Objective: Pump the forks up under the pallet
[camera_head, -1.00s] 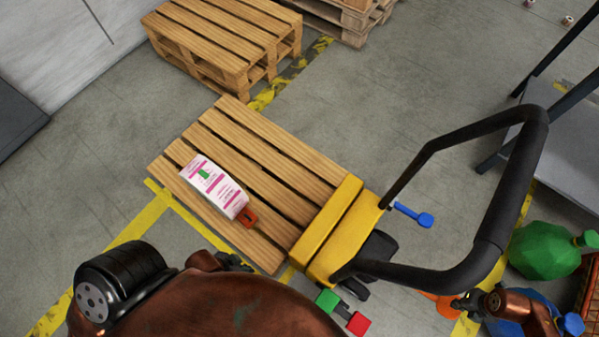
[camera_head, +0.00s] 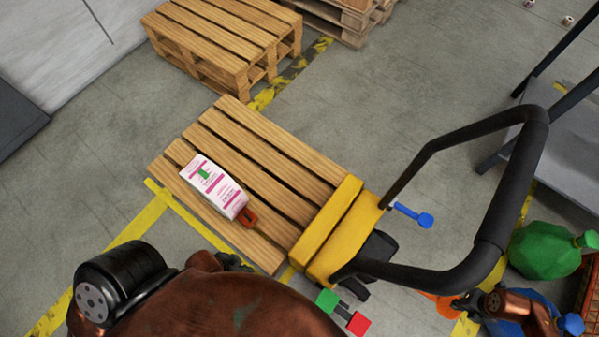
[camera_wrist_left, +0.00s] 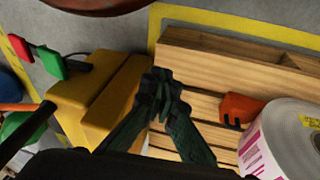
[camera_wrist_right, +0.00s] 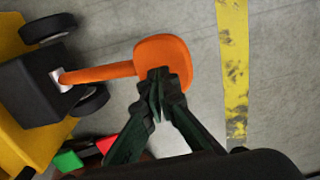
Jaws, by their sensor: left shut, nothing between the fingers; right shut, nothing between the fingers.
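The wooden pallet (camera_head: 285,155) lies on the floor with the yellow pallet truck (camera_head: 345,243) at its near right end. The forks are hidden beneath the pallet. The truck's black handle loop (camera_head: 520,180) leans to the right, with a blue lever (camera_head: 415,215) beside it. An orange pedal (camera_wrist_right: 163,52) sticks out from the truck in the right wrist view. My right gripper (camera_wrist_right: 160,76) is shut and empty, its tips over the pedal's edge; contact is unclear. My left gripper (camera_wrist_left: 163,79) is shut and empty above the pallet near the truck, mostly hidden by my arm in the head view.
A label roll (camera_head: 212,185) with an orange piece (camera_head: 247,217) lies on the pallet. A green pedal (camera_head: 327,299) and red pedal (camera_head: 358,323) show low at the truck. A green container (camera_head: 545,250) stands at right. More pallets (camera_head: 225,40) stand behind.

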